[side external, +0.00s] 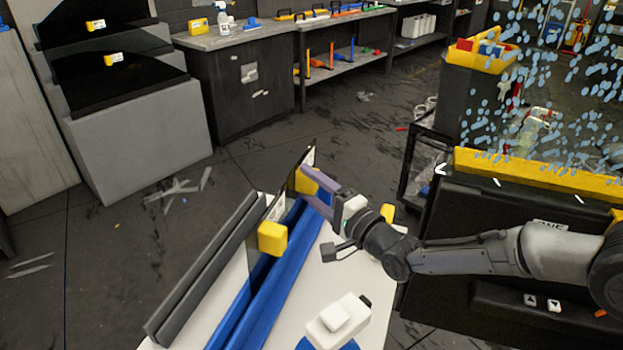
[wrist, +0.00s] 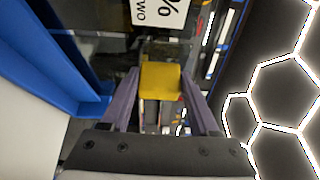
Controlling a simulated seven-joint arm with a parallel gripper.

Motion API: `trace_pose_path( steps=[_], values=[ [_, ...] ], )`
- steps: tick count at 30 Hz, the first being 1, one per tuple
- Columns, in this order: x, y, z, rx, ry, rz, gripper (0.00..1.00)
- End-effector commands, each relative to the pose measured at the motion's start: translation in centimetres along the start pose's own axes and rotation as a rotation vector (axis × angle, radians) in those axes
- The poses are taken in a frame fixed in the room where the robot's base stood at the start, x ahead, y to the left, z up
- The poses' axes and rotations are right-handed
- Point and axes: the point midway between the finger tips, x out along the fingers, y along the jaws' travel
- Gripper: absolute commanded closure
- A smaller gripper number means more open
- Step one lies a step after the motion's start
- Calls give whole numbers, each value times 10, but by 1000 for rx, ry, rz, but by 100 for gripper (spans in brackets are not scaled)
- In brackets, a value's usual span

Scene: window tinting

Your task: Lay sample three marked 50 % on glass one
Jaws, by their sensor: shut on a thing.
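My gripper (wrist: 160,84) is shut on a yellow grip block (wrist: 160,80); this block also shows in the side external view (side external: 306,181), at the far end of the blue rack (side external: 262,290). A dark sheet stands by the held block. In the wrist view a white label (wrist: 156,12) just beyond the block shows "%" and "TWO"; its number is cut off. A second yellow block (side external: 272,238) sits nearer on the rack, by another dark sheet with a small label.
The rack and a grey rail (side external: 205,268) stand on a white table (side external: 345,280), with a white device (side external: 338,320) at its front. Two dark panels with yellow blocks lean on steps (side external: 140,135) at left. A yellow tool tray (side external: 482,55) is near the glass.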

Motion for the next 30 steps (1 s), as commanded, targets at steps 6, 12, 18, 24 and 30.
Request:
trace_pose_path(
  steps=[6, 12, 18, 24, 30],
  values=[
    [0, 4, 0, 0, 0, -2, 93],
    [0, 4, 0, 0, 0, -2, 33],
    [0, 4, 0, 0, 0, -2, 3],
    [0, 4, 0, 0, 0, -1, 0],
    [0, 4, 0, 0, 0, -1, 0]
  ],
)
